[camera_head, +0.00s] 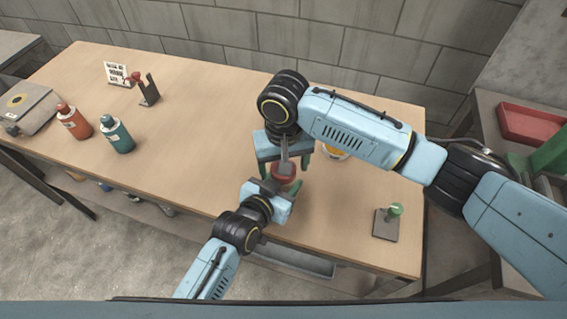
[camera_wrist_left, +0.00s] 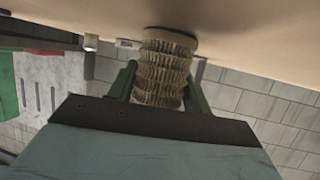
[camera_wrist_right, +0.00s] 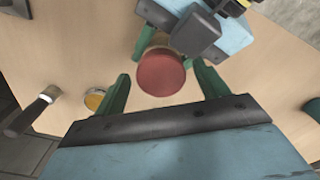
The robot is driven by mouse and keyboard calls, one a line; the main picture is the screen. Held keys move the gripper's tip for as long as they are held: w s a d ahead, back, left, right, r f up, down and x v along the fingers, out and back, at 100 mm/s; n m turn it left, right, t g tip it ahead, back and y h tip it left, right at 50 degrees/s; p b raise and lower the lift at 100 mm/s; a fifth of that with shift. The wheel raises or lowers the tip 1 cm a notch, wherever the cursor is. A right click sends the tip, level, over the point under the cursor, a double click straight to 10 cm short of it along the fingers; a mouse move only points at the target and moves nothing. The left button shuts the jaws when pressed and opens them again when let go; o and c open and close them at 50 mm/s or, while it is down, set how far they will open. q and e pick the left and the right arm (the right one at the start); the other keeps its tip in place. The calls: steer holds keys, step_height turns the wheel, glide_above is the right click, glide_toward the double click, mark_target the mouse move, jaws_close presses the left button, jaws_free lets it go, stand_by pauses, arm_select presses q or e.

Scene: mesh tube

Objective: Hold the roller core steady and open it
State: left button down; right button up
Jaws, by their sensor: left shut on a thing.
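The roller core (camera_wrist_left: 165,72) is a beige, pleated tube standing upright on the table, seen inverted in the left wrist view. Its round red top (camera_head: 284,172) shows in the head view and from above in the right wrist view (camera_wrist_right: 161,73). My left gripper (camera_wrist_left: 160,78) is shut on the core's side, with a green finger on each side. My right gripper (camera_wrist_right: 162,80) is open and points down over the red top, its green fingers apart on either side. No contact with the top is visible. In the head view, the grippers hide most of the core.
A yellow-topped container (camera_head: 334,152) stands close behind the right gripper. A grey plate with a green knob (camera_head: 395,210) lies at the right. An orange bottle (camera_head: 74,122), a teal bottle (camera_head: 117,134) and a dark stand (camera_head: 149,90) are at the left. The middle-left tabletop is clear.

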steer(key=shift+a+r, duration=0.1)
steer(key=shift+r, duration=2.2)
steer(key=shift+c, duration=0.3)
step_height(320, 180, up, 2)
steer(key=m, duration=0.3)
steer(key=shift+m, duration=0.4)
steer(key=shift+r+m, duration=0.6)
steer(key=shift+m, duration=0.6)
steer(key=shift+f, duration=3.9)
steer(key=c, duration=1)
steer(key=n, duration=0.2)
steer(key=shift+n, duration=0.3)
steer(key=shift+r, duration=0.2)
